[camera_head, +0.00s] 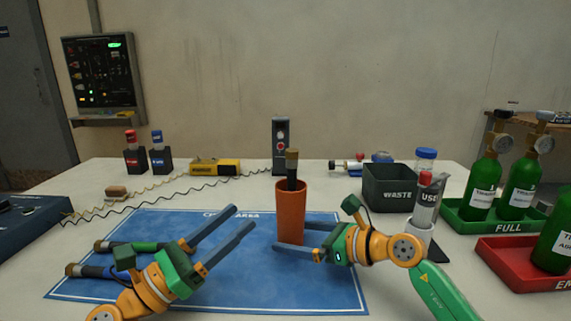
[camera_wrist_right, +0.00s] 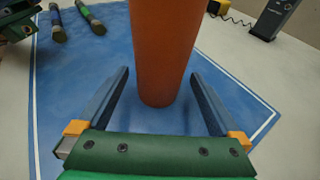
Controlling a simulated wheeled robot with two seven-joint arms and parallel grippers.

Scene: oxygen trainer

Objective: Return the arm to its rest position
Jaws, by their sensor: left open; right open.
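My right gripper (camera_head: 290,238) is open, and its fingers reach toward the orange cup (camera_head: 291,215) on the blue mat (camera_head: 320,285). In the right wrist view the lower part of the cup (camera_wrist_right: 164,55) stands upright between the spread fingers (camera_wrist_right: 159,74), with a gap on each side. A dark stick-like tool with a tan end (camera_head: 292,165) stands in the cup. My left gripper (camera_head: 244,218) is open and empty above the mat's left part, left of the cup.
Green-banded (camera_head: 135,246) and blue-banded (camera_head: 90,270) tools lie by my left gripper. A waste bin (camera_head: 388,190), a clear bottle (camera_head: 427,205), a green tray (camera_head: 480,226) with green cylinders and a red tray (camera_head: 510,275) stand right. A grey upright device (camera_head: 280,145) is behind the cup.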

